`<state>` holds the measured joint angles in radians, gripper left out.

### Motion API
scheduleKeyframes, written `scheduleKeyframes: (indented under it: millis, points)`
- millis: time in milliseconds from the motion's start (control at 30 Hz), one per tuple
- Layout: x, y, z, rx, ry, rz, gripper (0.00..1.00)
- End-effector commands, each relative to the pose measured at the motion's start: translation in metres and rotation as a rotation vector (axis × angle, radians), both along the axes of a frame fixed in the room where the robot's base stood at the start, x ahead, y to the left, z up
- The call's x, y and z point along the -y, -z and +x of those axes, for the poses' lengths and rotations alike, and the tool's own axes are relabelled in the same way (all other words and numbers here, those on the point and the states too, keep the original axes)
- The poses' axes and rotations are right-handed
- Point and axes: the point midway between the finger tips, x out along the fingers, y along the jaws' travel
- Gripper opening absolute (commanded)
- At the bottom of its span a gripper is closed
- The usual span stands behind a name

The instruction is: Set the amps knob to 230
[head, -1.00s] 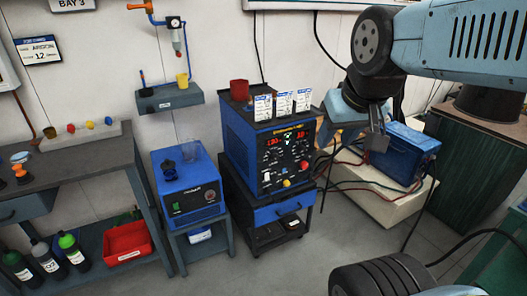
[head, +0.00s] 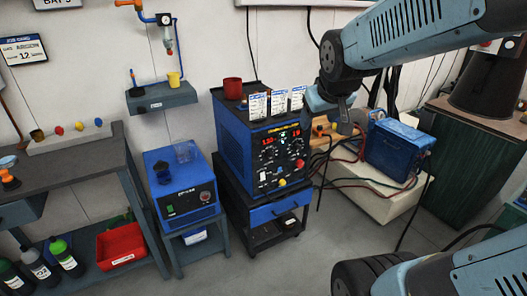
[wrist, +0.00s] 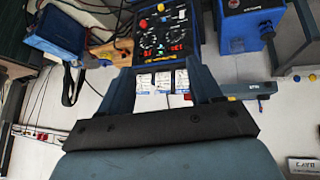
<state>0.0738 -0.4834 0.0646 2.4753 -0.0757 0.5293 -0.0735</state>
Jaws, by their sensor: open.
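The blue welder (head: 233,137) stands on a dark cart, its black control panel (head: 280,152) facing front. The readout digits and the amps knob's setting are too small to read surely. In the wrist view the panel (wrist: 163,28) appears upside down, with two round dials (wrist: 148,41) beside each other. My gripper (head: 330,116) is open and empty, right of the welder's top and apart from the panel. Its fingers also show in the wrist view (wrist: 163,80), spread around the white cards.
White cards (head: 278,104) and a red cup (head: 233,88) stand on the welder's top. A blue box (head: 393,150) with cables sits on a pale block at right. A smaller blue unit (head: 180,190) stands left. Floor is clear in front.

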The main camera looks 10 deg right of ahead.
Motion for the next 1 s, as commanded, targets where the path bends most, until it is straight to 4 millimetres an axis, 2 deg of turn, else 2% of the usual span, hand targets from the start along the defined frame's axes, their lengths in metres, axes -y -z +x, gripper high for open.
scheduleKeyframes:
  millis: [33,200,500,800,1000]
  points:
    - [0.003,0.008,0.017,0.009,-0.013,-0.015,0.64]
    - [0.008,0.030,0.068,0.067,-0.075,-0.069,0.64]
    - [0.015,0.080,0.147,0.170,-0.195,-0.130,0.64]
    - [0.016,0.142,0.208,0.288,-0.307,-0.153,0.64]
    - [0.014,0.187,0.236,0.374,-0.376,-0.147,0.64]
